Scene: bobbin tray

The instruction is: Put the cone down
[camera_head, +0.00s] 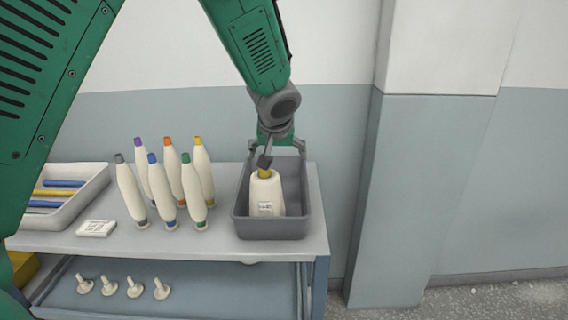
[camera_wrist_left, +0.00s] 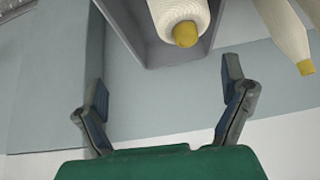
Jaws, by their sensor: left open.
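The cream cone (camera_head: 265,195) with a yellow tip stands in the grey bin (camera_head: 272,229) on the table's right end, a small label on its front. My left gripper (camera_head: 275,151) is open at the bin's back edge, behind the cone's tip. In the left wrist view the cone (camera_wrist_left: 178,14) and its yellow tip lie beyond the spread fingers of the gripper (camera_wrist_left: 165,86), with a gap between. No finger touches the cone there. My right gripper is not in view.
Several slim bobbins with coloured tips (camera_head: 163,185) stand left of the bin. A white tray (camera_head: 82,207) with blue and yellow rods and a small white block (camera_head: 96,228) lie further left. Small pegs (camera_head: 134,287) stand on the lower shelf. A wall pillar (camera_head: 408,200) rises to the right.

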